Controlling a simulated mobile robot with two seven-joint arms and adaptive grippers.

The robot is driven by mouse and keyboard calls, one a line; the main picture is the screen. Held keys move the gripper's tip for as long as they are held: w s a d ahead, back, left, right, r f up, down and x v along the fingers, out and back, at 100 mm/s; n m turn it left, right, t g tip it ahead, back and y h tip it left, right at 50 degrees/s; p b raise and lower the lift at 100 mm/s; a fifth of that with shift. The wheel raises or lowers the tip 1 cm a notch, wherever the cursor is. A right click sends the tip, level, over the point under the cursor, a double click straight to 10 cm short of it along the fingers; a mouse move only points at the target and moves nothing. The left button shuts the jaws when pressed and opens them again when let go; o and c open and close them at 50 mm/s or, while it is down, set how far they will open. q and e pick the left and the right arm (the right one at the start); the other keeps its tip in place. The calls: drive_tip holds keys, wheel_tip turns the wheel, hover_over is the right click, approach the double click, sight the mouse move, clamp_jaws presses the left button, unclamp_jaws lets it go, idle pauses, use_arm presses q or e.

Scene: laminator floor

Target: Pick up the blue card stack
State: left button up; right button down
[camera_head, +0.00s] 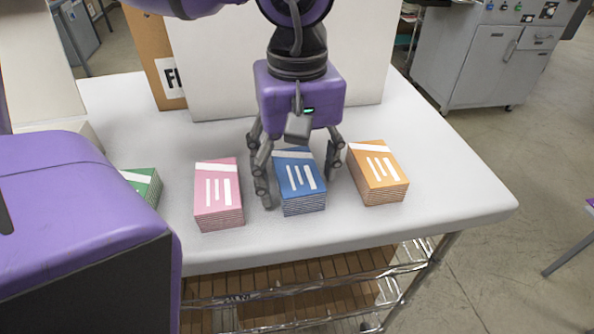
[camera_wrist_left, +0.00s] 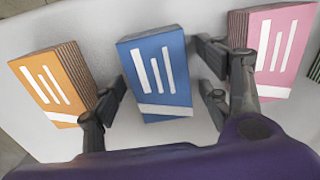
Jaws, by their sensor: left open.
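The blue card stack (camera_head: 301,185) stands on the white table between the pink and orange stacks, with white bars on its top. In the left wrist view the blue stack (camera_wrist_left: 157,72) sits in the middle, between the fingers. My left gripper (camera_head: 300,182) is open and points down over the stack, with fingers on both sides of it. In the left wrist view the fingers of my left gripper (camera_wrist_left: 160,88) appear apart from the stack's sides, with gaps visible. My right gripper is not in view.
A pink stack (camera_head: 218,195) is close on the left and an orange stack (camera_head: 379,175) close on the right. A green stack (camera_head: 145,184) is farther left. The white table (camera_head: 440,190) is bare at the right. A white panel (camera_head: 215,65) stands behind.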

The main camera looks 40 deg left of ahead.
use_arm(q)
drive_tip(key=shift+f, duration=0.1)
drive_tip(key=shift+c, duration=0.4)
drive_tip(key=c, duration=1.3)
